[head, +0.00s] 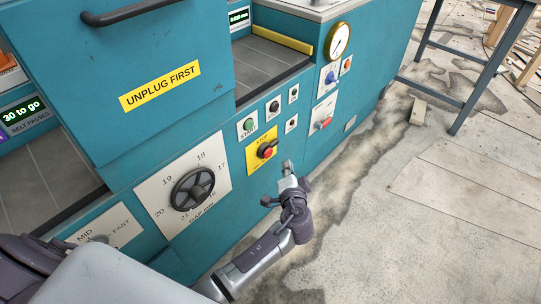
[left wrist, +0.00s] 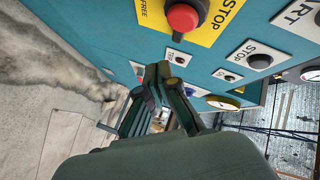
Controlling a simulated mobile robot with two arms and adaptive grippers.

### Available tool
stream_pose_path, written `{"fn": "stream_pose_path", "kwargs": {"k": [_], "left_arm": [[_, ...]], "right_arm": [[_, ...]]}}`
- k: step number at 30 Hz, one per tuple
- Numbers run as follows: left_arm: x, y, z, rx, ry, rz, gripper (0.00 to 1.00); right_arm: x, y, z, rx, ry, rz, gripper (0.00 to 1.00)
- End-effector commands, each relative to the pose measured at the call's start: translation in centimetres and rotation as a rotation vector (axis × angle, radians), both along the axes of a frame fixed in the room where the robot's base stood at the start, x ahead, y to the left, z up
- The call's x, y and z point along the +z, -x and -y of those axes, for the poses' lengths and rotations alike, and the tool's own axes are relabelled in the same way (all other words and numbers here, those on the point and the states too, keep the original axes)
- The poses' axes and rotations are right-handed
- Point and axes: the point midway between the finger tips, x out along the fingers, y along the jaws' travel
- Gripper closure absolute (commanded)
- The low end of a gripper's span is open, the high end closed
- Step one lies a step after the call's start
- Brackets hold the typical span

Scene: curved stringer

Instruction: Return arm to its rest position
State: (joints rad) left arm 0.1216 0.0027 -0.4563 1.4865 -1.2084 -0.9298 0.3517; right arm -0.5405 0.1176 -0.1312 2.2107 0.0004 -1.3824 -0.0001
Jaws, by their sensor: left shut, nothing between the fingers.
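My left arm reaches in from the lower left of the head view. Its gripper (head: 287,168) is shut and empty, just right of and below the red stop button (head: 265,152) on its yellow plate. I see no contact between the gripper and the button. In the left wrist view the closed fingers (left wrist: 158,72) show at the middle, with the red stop button (left wrist: 183,17) above them. My right gripper does not show in either view.
The teal machine (head: 190,115) fills the left and middle, with a gap dial (head: 193,190), a round gauge (head: 338,41) and a black handle (head: 128,10). A blue-grey metal stand (head: 477,80) is at upper right. The concrete floor (head: 400,240) at right is mostly clear.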

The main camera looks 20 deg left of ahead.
Motion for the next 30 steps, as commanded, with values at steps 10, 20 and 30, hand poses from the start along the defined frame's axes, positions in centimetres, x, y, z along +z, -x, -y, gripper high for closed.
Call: {"fn": "stream_pose_path", "kwargs": {"k": [10,20,30], "left_arm": [[0.1,0.6,1.5,0.001,-0.001,0.000,1.00],[0.1,0.6,1.5,0.001,0.000,0.001,1.00],[-5.9,9.0,-3.4,0.160,0.264,-0.234,1.00]], "right_arm": [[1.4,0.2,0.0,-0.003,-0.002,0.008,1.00],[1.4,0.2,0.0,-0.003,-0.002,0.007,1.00],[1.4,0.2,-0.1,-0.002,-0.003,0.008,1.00]]}}
